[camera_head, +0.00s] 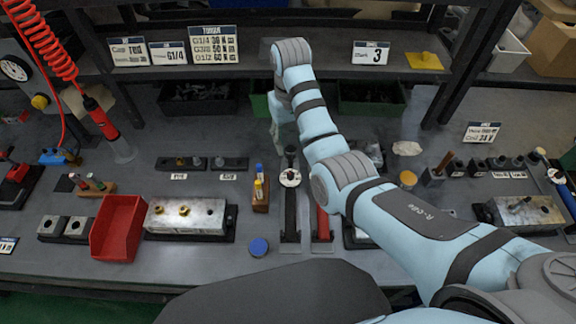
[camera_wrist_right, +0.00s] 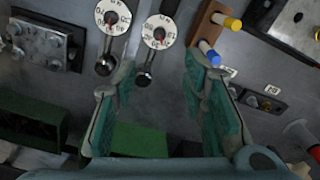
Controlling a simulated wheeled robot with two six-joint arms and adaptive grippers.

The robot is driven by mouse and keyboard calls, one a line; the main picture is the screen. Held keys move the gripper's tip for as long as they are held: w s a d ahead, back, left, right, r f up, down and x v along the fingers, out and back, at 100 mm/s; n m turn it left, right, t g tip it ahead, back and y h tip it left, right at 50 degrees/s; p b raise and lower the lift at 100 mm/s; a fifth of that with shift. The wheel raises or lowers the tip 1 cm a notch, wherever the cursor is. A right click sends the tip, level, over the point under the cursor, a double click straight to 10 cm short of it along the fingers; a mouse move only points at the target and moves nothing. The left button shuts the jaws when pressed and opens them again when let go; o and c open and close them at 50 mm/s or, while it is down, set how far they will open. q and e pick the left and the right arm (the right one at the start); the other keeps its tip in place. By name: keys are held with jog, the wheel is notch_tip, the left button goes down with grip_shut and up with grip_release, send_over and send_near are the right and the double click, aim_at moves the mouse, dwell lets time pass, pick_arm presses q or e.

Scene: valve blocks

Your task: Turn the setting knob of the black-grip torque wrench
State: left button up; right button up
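The black-grip torque wrench (camera_head: 291,216) lies on the bench, its grip towards me. Its setting knob with a round white dial (camera_head: 290,178) is at the far end of the grip; the dial also shows in the right wrist view (camera_wrist_right: 159,31). A red-grip wrench (camera_head: 323,224) lies parallel on its right, partly hidden by my right arm; its dial (camera_wrist_right: 113,17) shows in the wrist view. My right gripper (camera_head: 286,138) is just beyond the black-grip wrench's head. Its green-padded fingers (camera_wrist_right: 160,95) are apart and empty, with the dial beyond their tips. My left gripper is out of view.
A wooden marker block (camera_head: 260,195) stands close left of the black-grip wrench. Green bins (camera_head: 262,106) stand behind.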

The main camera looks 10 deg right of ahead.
aim_at(291, 175)
notch_tip(291, 175, down, 13)
jog(key=b, duration=0.2)
jog(key=shift+s+d+b, duration=0.1)
jog(key=shift+b, duration=0.25)
jog(key=shift+f, duration=0.2)
jog(key=shift+s+r, duration=0.1)
jog(key=shift+s, duration=0.2)
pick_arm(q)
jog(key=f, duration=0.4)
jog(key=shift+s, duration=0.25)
pick_arm(e)
jog(key=shift+w, duration=0.1)
grip_shut()
